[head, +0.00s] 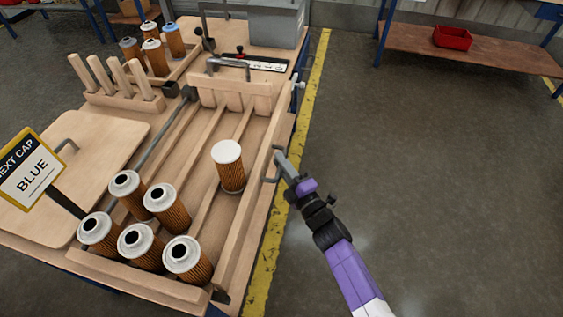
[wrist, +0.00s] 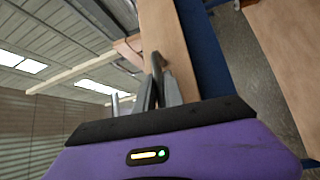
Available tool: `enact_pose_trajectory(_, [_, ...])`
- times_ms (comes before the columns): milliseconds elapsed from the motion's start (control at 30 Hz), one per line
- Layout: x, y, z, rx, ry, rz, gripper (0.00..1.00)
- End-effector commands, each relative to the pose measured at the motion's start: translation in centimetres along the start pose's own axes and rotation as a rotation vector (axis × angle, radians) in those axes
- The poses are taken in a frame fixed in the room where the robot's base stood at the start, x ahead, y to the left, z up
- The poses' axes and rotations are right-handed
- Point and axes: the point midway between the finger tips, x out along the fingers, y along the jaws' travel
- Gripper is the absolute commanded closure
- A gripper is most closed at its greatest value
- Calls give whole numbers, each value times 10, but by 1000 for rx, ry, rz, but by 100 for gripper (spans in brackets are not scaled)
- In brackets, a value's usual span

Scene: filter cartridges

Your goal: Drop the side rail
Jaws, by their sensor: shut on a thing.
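The side rail (head: 254,205) is a long wooden bar standing up along the right edge of the wooden tray. A grey handle (head: 270,166) sits on its outer face. My gripper (head: 281,160) reaches in from the right and is shut on this handle. In the wrist view my gripper's fingers (wrist: 158,85) are close together against the wooden rail (wrist: 170,50); the handle is mostly hidden between them. A latch (head: 297,85) shows at the rail's far end.
Several orange filter cartridges stand in the tray's lanes; one with a white cap (head: 228,152) stands apart, near the rail. A sign (head: 30,175) reads "NEXT CAP BLUE". The floor (head: 430,190) on the right is clear.

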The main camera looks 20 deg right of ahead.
Motion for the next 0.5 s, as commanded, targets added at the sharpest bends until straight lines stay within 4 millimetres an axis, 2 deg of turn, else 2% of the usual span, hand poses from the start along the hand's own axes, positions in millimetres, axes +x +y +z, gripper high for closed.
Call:
enact_pose_trajectory(33, [-3,-15,2,-1,-2,-4,100])
enact_pose_trajectory(133, [-4,-25,4,-1,-2,-4,100])
enact_pose_trajectory(500, [-4,-25,4,0,-2,-3,100])
